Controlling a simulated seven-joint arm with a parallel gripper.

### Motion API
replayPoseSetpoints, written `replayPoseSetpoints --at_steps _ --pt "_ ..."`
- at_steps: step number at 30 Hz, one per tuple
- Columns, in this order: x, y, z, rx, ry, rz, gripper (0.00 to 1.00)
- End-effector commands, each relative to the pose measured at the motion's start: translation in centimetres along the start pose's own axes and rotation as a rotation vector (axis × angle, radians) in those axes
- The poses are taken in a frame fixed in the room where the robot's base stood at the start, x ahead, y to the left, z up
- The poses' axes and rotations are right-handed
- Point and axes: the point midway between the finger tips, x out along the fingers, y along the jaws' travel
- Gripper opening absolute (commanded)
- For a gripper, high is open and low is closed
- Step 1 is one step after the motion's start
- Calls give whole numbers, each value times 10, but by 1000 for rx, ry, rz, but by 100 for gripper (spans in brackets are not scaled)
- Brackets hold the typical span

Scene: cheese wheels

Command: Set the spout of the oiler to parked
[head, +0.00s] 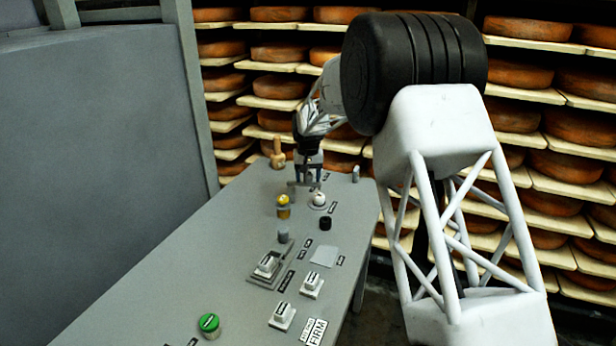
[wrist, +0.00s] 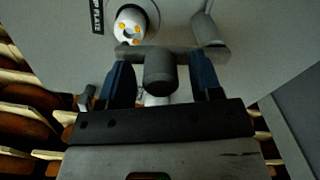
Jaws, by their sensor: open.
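A grey swivelling spout, which appears to be the oiler's (wrist: 158,70), is a horizontal bar with an upright knob in the middle. Its right end joins a grey post (wrist: 207,31) in the wrist view. Its left end lies by a white round piece with orange dots (wrist: 130,26); this also shows in the head view (head: 319,198). My gripper (wrist: 160,56) is open, with one blue finger on each side of the knob. Whether the fingers touch it I cannot tell. In the head view my gripper (head: 307,181) is low over the panel's far part and partly hides the spout.
Cheese shelves are behind.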

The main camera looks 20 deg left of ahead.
Motion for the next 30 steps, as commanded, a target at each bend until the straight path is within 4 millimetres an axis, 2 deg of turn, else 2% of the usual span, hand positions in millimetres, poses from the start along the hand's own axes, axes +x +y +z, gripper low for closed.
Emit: replayPoseSetpoints --at_steps 2,13,23,30 --pt "0 0 0 0 0 0 57" --pt "0 0 0 0 0 0 1" --pt "0 1 -1 -17 0 0 0" --pt "0 1 -6 -96 -1 0 0"
